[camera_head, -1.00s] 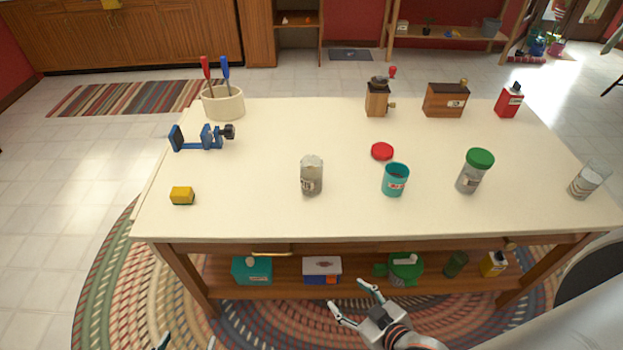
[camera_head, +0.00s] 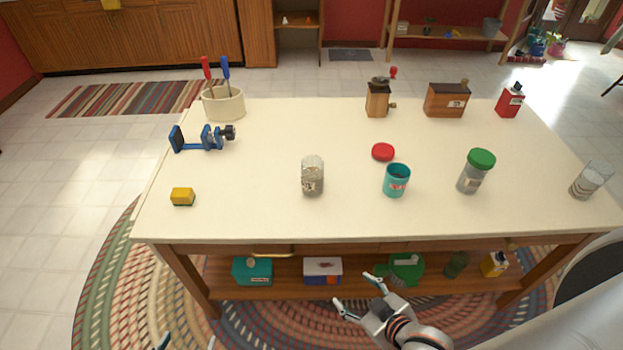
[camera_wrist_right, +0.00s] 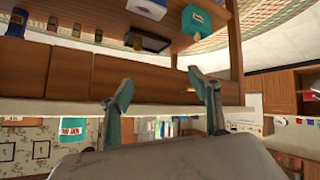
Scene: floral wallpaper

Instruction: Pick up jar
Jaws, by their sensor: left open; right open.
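Several jar-like containers stand upright on the white tabletop (camera_head: 250,215). A greyish jar (camera_head: 312,177) is near the middle front. A teal open jar (camera_head: 396,181) stands to its right, with a red lid (camera_head: 383,152) lying behind it. A clear jar with a green lid (camera_head: 475,172) is further right. I cannot tell which is the task's jar. My right gripper (camera_head: 358,296) is open and empty, in front of the table and below its top. Its open fingers also show in the right wrist view (camera_wrist_right: 160,92). My left gripper (camera_head: 186,345) shows only its fingertips at the bottom edge, open and apart.
A glass (camera_head: 591,180) stands at the right end. A yellow sponge (camera_head: 182,196), blue vise (camera_head: 203,138) and crock with tools (camera_head: 223,103) are at the left. A grinder (camera_head: 377,99), wooden box (camera_head: 446,100) and red can (camera_head: 509,101) line the back. The lower shelf (camera_head: 285,290) holds several items.

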